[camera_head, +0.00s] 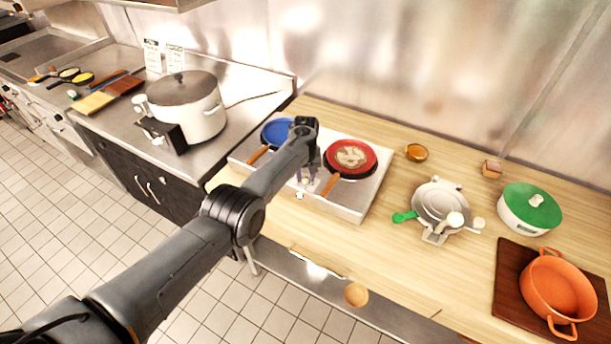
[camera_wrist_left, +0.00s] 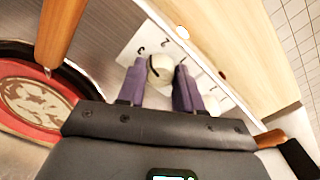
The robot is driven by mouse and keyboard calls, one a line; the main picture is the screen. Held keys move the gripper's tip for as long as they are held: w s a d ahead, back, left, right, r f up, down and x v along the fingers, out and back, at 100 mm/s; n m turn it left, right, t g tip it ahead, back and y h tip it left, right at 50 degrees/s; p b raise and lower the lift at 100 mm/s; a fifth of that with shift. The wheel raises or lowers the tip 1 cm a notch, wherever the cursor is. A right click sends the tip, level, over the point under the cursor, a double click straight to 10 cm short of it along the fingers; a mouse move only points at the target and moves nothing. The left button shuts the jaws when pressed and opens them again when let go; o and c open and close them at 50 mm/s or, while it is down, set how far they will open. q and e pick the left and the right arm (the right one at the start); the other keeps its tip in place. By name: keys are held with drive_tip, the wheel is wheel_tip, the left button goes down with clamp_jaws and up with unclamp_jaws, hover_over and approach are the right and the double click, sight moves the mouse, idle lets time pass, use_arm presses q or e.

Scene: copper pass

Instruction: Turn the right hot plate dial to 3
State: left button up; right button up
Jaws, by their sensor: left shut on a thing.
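The hot plate (camera_head: 352,208) is a white two-burner unit on the wooden counter. A pan with a red disc (camera_head: 351,157) sits on its right burner, and a blue pan (camera_head: 276,132) on its left. My left gripper (camera_head: 306,183) is at the front panel between the two pan handles. In the left wrist view its two purple fingers (camera_wrist_left: 158,88) are shut on a round white dial (camera_wrist_left: 160,69), on the side near the red pan. Printed marks show on the panel around it, but I cannot tell the dial's setting. My right gripper is not in view.
The red pan's wooden handle (camera_head: 330,185) is close beside my left gripper. A waffle iron (camera_head: 440,203), a green-lidded pot (camera_head: 529,207) and an orange pot (camera_head: 556,288) stand to the right. A large steel pot (camera_head: 187,105) stands to the left.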

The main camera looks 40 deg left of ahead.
sight(305, 176)
use_arm(q)
drive_tip(key=shift+n, duration=1.2)
drive_tip(key=o, duration=1)
drive_tip(key=shift+o, duration=0.2)
drive_tip(key=shift+r, duration=0.15)
drive_tip(key=shift+r, duration=0.3)
wheel_tip(305, 176, up, 10)
